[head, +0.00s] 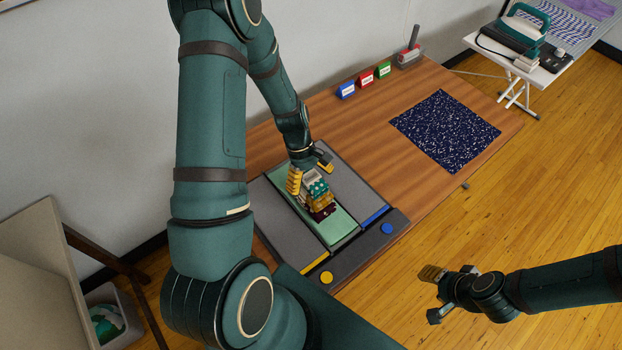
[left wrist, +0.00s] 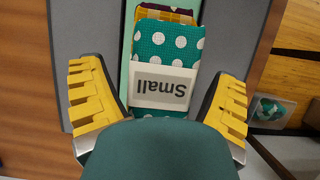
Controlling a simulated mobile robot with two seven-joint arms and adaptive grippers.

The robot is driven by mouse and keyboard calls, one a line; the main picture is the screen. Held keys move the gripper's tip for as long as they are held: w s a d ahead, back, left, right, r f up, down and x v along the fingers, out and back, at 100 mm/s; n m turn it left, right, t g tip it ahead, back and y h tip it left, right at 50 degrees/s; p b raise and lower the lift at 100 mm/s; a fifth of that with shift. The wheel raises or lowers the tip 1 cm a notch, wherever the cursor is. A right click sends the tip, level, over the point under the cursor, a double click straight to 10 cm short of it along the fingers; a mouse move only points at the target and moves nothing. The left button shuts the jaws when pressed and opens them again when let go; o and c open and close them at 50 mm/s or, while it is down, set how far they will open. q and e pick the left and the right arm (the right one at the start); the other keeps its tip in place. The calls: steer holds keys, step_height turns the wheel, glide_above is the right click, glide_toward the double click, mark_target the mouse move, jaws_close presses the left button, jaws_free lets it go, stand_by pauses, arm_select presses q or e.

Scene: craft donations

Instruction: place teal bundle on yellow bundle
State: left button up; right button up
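The teal bundle (head: 318,188) has white dots and a white band. The left wrist view shows this teal bundle (left wrist: 170,40) with its band reading "Small", upside down. It appears to rest on the yellow bundle (head: 322,199), whose checked edge (left wrist: 178,15) shows beyond it; how fully it is supported is hard to tell. My left gripper (head: 310,170) is at the teal bundle, with its yellow-padded fingers wide apart on either side, clear gaps showing in the wrist view. My right gripper (head: 433,293) is open and empty, above the floor at the lower right.
A maroon bundle (head: 321,213) lies lowest in the pile, on a green strip (head: 341,228) between grey panels (head: 350,189). Blue, red and green labelled blocks (head: 366,79) stand along the wall. A dark speckled mat (head: 445,130) lies on the table's right, with bare wood around it.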

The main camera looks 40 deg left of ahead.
arm_select(q)
steer(key=shift+r, duration=0.15)
steer(key=shift+r, duration=0.25)
steer(key=p+v, duration=0.1)
steer(key=v, duration=1)
steer(key=shift+a+r+p, duration=0.2)
steer(key=shift+r+p, duration=0.05)
steer(key=shift+p, duration=0.05)
